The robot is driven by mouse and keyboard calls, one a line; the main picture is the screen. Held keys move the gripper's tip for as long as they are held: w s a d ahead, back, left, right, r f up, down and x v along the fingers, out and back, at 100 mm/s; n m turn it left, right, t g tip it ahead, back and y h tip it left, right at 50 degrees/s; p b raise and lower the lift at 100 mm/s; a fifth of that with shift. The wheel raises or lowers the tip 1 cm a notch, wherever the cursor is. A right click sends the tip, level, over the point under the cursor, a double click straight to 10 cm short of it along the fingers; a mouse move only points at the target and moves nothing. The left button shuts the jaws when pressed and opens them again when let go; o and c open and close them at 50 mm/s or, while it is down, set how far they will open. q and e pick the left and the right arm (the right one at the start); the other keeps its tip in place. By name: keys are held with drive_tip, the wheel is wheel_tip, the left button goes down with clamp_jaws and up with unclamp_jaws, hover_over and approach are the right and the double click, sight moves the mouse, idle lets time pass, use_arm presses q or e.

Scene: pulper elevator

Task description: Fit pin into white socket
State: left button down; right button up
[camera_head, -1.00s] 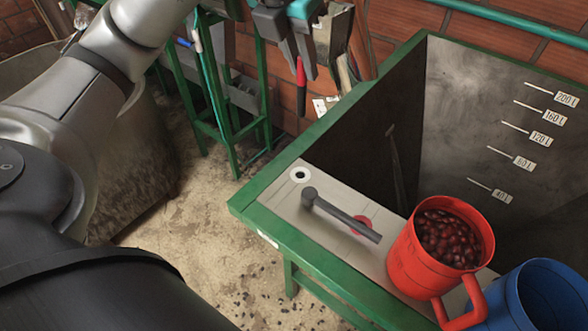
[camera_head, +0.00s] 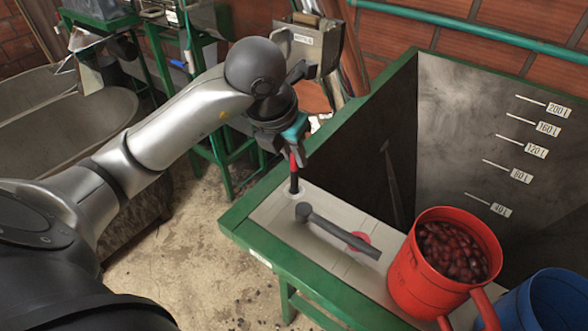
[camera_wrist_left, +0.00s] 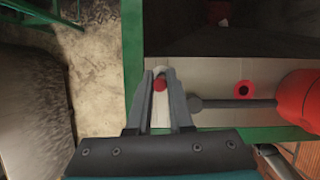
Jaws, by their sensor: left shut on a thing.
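My left gripper (camera_head: 292,146) is shut on the pin (camera_head: 294,172), which has a red upper part and a dark lower part. The pin hangs upright, with its lower end at the white socket at the ledge's far-left end. The pin covers most of the socket, so I cannot tell whether its tip is inside or just above. In the left wrist view the red pin (camera_wrist_left: 160,84) sits between the two fingertips, and a white rim of the socket (camera_wrist_left: 158,69) shows just beyond it. My right gripper is not in view.
A dark grey lever (camera_head: 338,231) lies along the ledge close to the pin, over a red socket (camera_head: 361,240). A red jug of dark red cherries (camera_head: 430,280) and a blue bucket (camera_head: 548,305) stand to the right. The deep tank (camera_head: 470,120) lies behind.

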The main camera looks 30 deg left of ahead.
sight(292, 166)
use_arm(q)
wheel_tip(292, 166, down, 3)
drive_tip(key=shift+f, duration=0.45)
drive_tip(key=shift+f+b, duration=0.2)
drive_tip(key=shift+b, duration=0.15)
drive_tip(key=c, duration=0.8)
unclamp_jaws()
drive_tip(key=shift+r, duration=0.15)
